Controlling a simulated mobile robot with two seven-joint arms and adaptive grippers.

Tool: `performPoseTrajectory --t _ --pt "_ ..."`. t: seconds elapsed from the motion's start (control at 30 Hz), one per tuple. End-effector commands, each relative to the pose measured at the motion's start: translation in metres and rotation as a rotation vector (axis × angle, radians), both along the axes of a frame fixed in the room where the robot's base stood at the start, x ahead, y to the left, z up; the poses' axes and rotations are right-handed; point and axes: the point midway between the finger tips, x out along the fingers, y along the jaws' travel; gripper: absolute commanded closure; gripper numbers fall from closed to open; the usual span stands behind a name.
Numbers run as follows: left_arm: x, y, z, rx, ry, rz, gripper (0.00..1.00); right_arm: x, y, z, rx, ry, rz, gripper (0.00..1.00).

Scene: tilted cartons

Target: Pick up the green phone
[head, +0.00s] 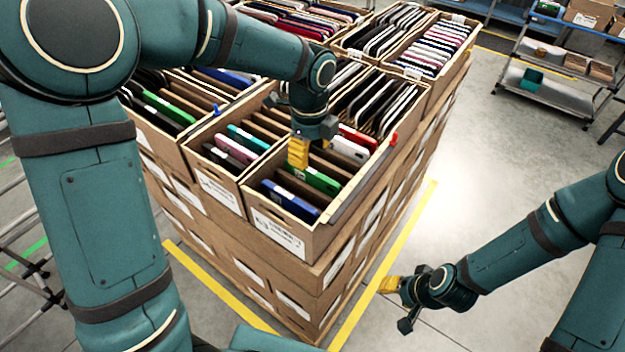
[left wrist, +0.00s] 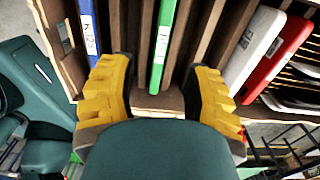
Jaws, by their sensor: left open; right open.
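A green phone (head: 322,181) stands on edge in a slot of the front carton (head: 290,236). In the left wrist view the green phone (left wrist: 162,45) shows between the two yellow fingers. My left gripper (head: 298,155) is over this carton, pointing down and open, with its fingers on either side of the phone's line; I cannot tell whether they touch it. My right gripper (head: 400,296) is open and empty, off to the right of the carton stack above the floor.
A blue phone (head: 291,202) stands in front of the green one; white (head: 349,150) and red (head: 358,136) phones stand behind. Clear floor (head: 500,150) lies to the right.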

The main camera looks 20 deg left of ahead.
Motion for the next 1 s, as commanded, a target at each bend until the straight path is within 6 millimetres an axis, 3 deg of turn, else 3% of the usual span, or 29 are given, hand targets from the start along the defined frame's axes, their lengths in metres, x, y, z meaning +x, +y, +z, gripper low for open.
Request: performPoseTrajectory --t 0.27,0.57,0.87,0.9,1.0 --pt "-0.001 -0.002 -0.02 -0.001 0.001 -0.001 0.51 0.0 0.0 -0.001 0.0 0.0 0.0 0.53" --pt "-0.002 -0.005 -0.06 0.0 0.001 -0.001 0.51 0.0 0.0 -0.001 0.0 0.0 0.0 0.53" --pt "-0.001 -0.005 -0.064 -0.001 -0.002 0.0 0.51 0.0 0.0 -0.001 0.0 0.0 0.0 0.53" --pt "-0.001 -0.005 -0.064 -0.001 -0.002 0.0 0.55 0.0 0.0 -0.001 0.0 0.0 0.0 0.53" --pt "-0.001 -0.005 -0.064 -0.001 -0.002 0.0 0.9 0.0 0.0 -0.001 0.0 0.0 0.0 0.53"
